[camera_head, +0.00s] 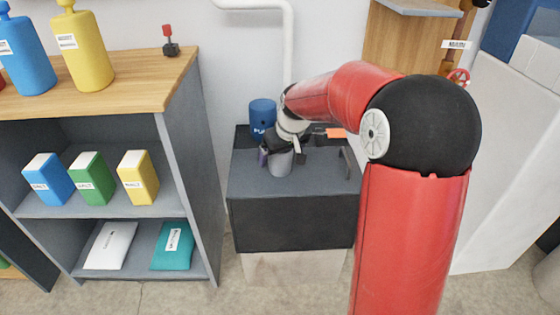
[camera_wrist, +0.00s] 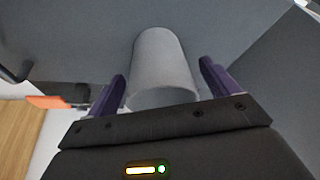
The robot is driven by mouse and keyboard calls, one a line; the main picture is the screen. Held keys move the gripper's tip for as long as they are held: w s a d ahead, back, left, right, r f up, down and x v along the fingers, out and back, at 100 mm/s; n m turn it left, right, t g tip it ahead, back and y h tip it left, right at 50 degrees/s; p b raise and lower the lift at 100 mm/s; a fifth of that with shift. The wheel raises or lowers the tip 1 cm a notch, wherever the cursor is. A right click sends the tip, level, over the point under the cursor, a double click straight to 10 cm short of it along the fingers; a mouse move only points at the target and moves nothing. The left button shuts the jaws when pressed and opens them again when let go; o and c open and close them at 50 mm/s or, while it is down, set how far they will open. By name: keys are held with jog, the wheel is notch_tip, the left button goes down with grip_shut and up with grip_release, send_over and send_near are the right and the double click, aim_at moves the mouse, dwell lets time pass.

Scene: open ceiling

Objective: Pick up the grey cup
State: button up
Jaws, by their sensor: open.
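The grey cup (camera_head: 280,163) stands on the dark grey top of a low cabinet (camera_head: 310,180) in the head view. In the wrist view the cup (camera_wrist: 162,65) lies between the two purple fingers of my gripper (camera_wrist: 165,85). The fingers are open, one on each side of the cup, with visible gaps, wider on the right. In the head view my gripper (camera_head: 280,152) is over the cup and hides part of it.
A blue container (camera_head: 262,117) stands behind my gripper, near the wall. An orange-ended object (camera_head: 337,133) lies to the right on the cabinet top; it also shows in the wrist view (camera_wrist: 52,101). A shelf (camera_head: 190,120) with boxes and bottles stands left. The cabinet's front top is clear.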

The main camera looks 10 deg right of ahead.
jog(key=shift+w+a+f, duration=0.1)
jog(key=shift+w+f, duration=0.15)
jog(key=shift+f, duration=0.4)
jog(key=c, duration=1.1)
jog(key=shift+o, duration=0.2)
